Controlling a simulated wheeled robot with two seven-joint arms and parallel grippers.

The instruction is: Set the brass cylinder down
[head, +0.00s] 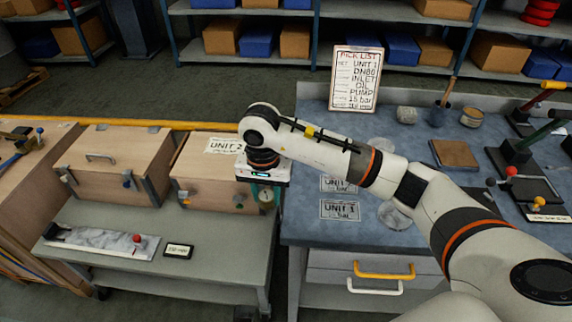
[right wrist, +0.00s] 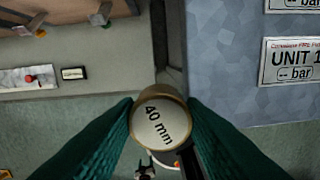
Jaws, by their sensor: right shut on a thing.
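The brass cylinder (right wrist: 160,118) is upright between my fingers in the right wrist view, its pale top marked "40 mm". In the head view its round pale face (head: 265,197) shows below my right wrist. My right gripper (right wrist: 160,122), with green ribbed fingers, is shut on it. It also shows in the head view (head: 265,195), between the grey trolley and the blue bench. In the right wrist view the cylinder appears over the gap between them. Its underside is hidden, and I cannot tell its height. My left gripper is not in view.
The grey trolley (head: 205,262) holds wooden cases (head: 208,165), a tray with a red knob (head: 104,241) and a small black label (head: 178,251). The blue bench (head: 310,228) bears unit cards (head: 340,209), pots and tools. A pick list (head: 355,80) stands at its back. Drawers are below.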

